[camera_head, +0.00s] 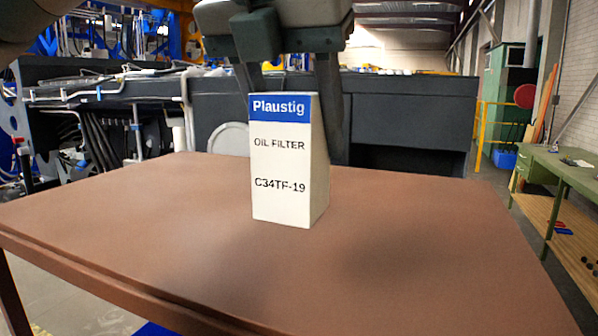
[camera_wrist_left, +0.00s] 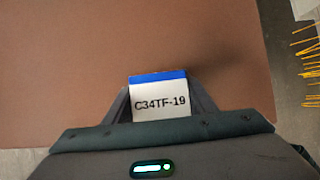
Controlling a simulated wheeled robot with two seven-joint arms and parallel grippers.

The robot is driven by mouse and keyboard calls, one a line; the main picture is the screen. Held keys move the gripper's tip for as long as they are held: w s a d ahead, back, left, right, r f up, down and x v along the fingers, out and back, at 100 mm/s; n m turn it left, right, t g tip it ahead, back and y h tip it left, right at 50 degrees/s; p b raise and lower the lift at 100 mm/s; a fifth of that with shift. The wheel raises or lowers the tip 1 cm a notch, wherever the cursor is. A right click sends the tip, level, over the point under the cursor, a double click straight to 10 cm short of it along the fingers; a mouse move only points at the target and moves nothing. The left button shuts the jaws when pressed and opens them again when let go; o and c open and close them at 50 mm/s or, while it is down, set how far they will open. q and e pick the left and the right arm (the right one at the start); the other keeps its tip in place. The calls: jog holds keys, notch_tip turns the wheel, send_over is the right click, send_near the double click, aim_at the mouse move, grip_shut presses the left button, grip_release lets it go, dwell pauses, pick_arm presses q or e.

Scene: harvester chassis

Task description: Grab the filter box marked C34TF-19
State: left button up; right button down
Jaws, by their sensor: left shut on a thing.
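The filter box (camera_head: 281,160) is white with a blue "Plaustig" band and reads "OIL FILTER" and "C34TF-19". It is upright over the brown table (camera_head: 130,225); I cannot tell whether its base touches the top. My left gripper (camera_head: 292,115) comes down from above and is shut on the box, one finger on each side. In the left wrist view, the box's face with the blue edge and "C34TF-19" (camera_wrist_left: 160,98) shows between the fingers of the left gripper (camera_wrist_left: 160,100). The box partly hides the fingers in the head view. My right gripper is not in view.
The rest of the visible table top is clear. Dark machine chassis (camera_head: 410,120) stands behind the table. A green workbench (camera_head: 560,170) is at the right, with a yellow railing (camera_head: 481,130) and a green cabinet (camera_head: 500,85) beyond.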

aim_at(299, 97)
pick_arm(q)
jog(key=shift+r, duration=1.75)
